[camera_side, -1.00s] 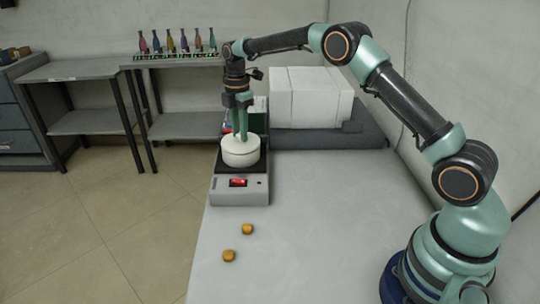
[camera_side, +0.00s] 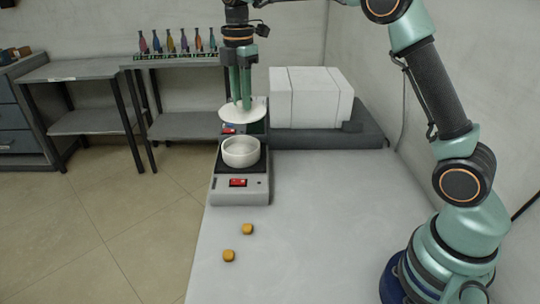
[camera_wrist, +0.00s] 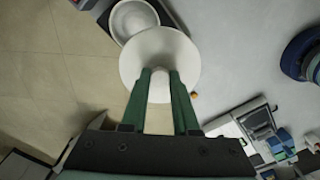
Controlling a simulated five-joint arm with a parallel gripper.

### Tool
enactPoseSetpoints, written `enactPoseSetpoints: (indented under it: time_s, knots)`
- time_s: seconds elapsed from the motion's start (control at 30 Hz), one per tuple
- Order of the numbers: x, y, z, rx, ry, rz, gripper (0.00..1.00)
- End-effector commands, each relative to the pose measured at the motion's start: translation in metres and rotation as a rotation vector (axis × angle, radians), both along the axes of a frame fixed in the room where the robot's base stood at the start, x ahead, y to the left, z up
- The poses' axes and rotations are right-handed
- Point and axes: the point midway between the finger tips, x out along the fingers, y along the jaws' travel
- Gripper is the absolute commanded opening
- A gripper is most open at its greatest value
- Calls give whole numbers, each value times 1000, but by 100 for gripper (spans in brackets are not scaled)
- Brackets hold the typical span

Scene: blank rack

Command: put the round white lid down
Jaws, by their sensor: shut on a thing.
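The round white lid (camera_side: 236,115) is held in my gripper (camera_side: 240,100), whose green fingers are shut on it. The lid hangs in the air above and a little behind a white round bowl (camera_side: 241,152), apart from it. The bowl stands open on the dark plate of a grey hot plate device (camera_side: 239,190) with a red display. In the wrist view the lid (camera_wrist: 184,60) lies at the tips of my gripper (camera_wrist: 160,82), and it covers part of the bowl's edge (camera_wrist: 130,18).
Two small yellow-brown pieces (camera_side: 247,229) (camera_side: 229,256) lie on the grey bench (camera_side: 310,220), which is otherwise clear in front. White blocks (camera_side: 310,97) stand at the back. A shelf at the far left holds a row of coloured bottles (camera_side: 177,42).

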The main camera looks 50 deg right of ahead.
Motion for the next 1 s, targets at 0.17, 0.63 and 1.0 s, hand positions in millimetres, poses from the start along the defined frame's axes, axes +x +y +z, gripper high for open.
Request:
enactPoseSetpoints:
  time_s: [0.17, 0.63, 1.0]
  knots:
    - [-40, 16, 11, 0, -4, 2, 0]
    - [-161, 39, 1, 0, -4, 2, 0]
    - [-223, 42, -23, 0, -1, -1, 0]
